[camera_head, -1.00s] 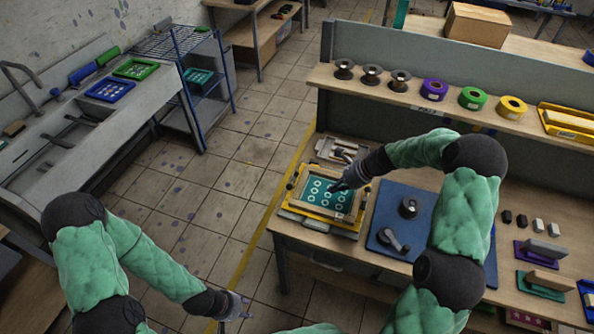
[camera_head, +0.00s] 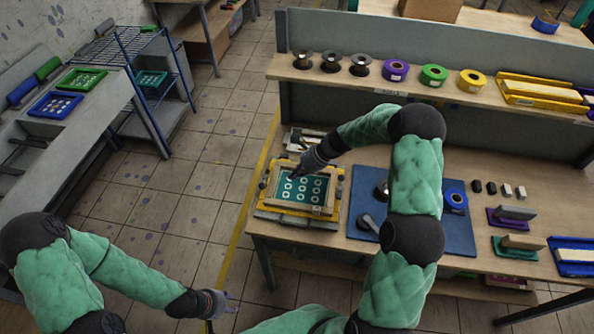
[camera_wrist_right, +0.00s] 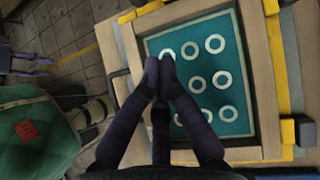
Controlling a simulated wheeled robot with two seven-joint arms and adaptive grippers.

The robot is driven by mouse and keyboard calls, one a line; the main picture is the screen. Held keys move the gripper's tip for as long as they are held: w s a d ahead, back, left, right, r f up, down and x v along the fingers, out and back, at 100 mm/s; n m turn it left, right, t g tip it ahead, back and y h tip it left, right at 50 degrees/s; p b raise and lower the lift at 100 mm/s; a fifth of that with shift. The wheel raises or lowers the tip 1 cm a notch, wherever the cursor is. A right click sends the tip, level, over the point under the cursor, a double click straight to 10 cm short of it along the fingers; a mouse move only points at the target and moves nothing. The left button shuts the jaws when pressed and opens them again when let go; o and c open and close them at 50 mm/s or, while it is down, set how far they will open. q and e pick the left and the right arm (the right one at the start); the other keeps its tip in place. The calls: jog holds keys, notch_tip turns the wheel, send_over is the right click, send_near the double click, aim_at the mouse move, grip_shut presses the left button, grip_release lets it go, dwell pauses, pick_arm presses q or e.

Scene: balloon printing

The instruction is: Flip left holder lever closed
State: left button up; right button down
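The printing holder (camera_head: 264,209) is a yellow base on the bench, carrying a wooden-framed teal screen with white rings. Another black piece (camera_wrist_right: 305,131) is at the right edge. My right gripper (camera_head: 294,171) is over the screen's upper left part; in the wrist view its fingertips (camera_wrist_right: 160,72) meet with nothing between them. My left gripper (camera_head: 222,303) hangs over the floor, fingers parted and empty.
A shelf (camera_head: 300,72) with spools and tape rolls stands behind. Open floor lies left of the bench.

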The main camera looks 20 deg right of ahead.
aim_at(265, 179)
jog(key=x, duration=0.5)
jog(key=shift+f, duration=0.1)
jog(key=a, duration=0.2)
jog(key=w+a, duration=0.1)
jog(key=shift+w+f, duration=0.1)
jog(key=shift+f, duration=0.3)
jog(key=shift+w+a+f, duration=0.1)
jog(key=shift+w+a, duration=0.1)
jog(key=shift+a, duration=0.25)
